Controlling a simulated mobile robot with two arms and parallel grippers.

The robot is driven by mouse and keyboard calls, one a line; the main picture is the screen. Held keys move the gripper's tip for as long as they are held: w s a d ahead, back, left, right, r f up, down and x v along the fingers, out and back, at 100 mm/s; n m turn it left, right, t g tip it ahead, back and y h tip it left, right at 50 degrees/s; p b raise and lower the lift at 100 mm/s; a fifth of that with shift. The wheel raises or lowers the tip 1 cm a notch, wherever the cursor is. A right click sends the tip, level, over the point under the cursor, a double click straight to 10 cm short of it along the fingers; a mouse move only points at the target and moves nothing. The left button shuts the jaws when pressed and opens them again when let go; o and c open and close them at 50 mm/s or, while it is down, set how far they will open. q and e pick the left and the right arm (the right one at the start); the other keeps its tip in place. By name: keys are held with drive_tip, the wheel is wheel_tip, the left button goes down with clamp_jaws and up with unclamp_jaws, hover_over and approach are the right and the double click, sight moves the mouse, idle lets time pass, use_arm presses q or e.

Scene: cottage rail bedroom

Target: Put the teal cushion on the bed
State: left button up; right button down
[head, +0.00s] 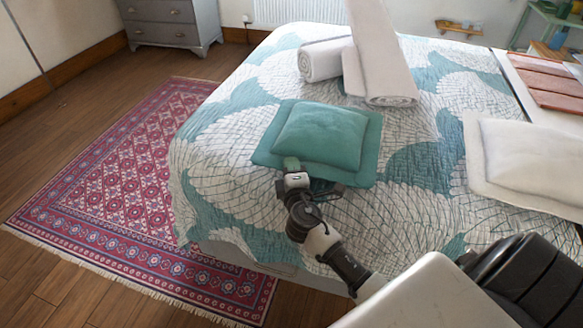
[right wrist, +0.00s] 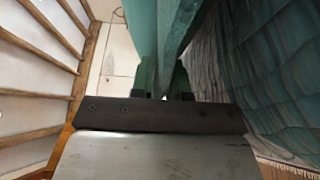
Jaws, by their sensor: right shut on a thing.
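The teal cushion (head: 320,135), square with a flat border, appears over the near part of the bed (head: 405,215) in the head view. The bed has a teal and white patterned quilt. My right gripper (head: 308,182) is at the cushion's near edge, shut on it. In the right wrist view the cushion (right wrist: 165,30) runs up from between the fingers (right wrist: 163,80), with the quilt (right wrist: 255,70) hanging to the right. I cannot tell whether the cushion touches the quilt or is held just above it. My left gripper is not in view.
Rolled white towels (head: 325,60) lie on the bed behind the cushion. A white cushion (head: 530,155) lies at the right, near a reddish wooden slatted thing (head: 550,80). A red patterned rug (head: 125,180) covers the floor at left, with a grey dresser (head: 170,22) behind.

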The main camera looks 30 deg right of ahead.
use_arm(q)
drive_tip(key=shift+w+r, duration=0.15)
use_arm(e)
drive_tip(key=shift+f, duration=0.1)
drive_tip(key=c, duration=1.5)
unclamp_jaws()
drive_tip(key=o, duration=0.4)
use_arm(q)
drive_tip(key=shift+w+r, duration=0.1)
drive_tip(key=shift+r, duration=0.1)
